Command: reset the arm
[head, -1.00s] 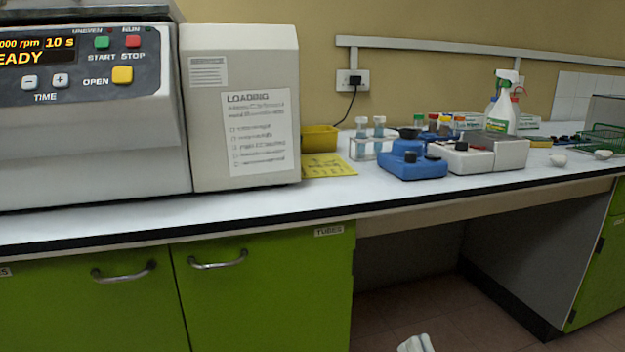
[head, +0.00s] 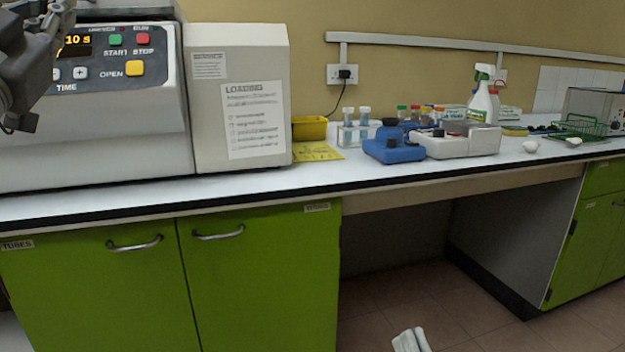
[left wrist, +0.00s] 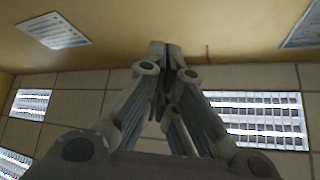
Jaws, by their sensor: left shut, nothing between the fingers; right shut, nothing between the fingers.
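My left gripper (left wrist: 165,50) points up in the left wrist view, its fingers together and empty, with the ceiling and wall behind. In the head view, dark grey parts of my left arm come in at the upper left, in front of the centrifuge (head: 90,130); they cover part of its display and buttons. My right gripper (head: 411,340) shows only as pale fingertips at the bottom edge of the head view, close together, with nothing seen between them. It is low, in front of the open knee space under the bench.
The white bench (head: 240,186) holds a yellow bin (head: 309,128), a blue device (head: 393,150), a white device (head: 465,143), a spray bottle (head: 481,103) and a green rack (head: 578,129). Green cabinets (head: 260,275) stand below. The bench front by the centrifuge is clear.

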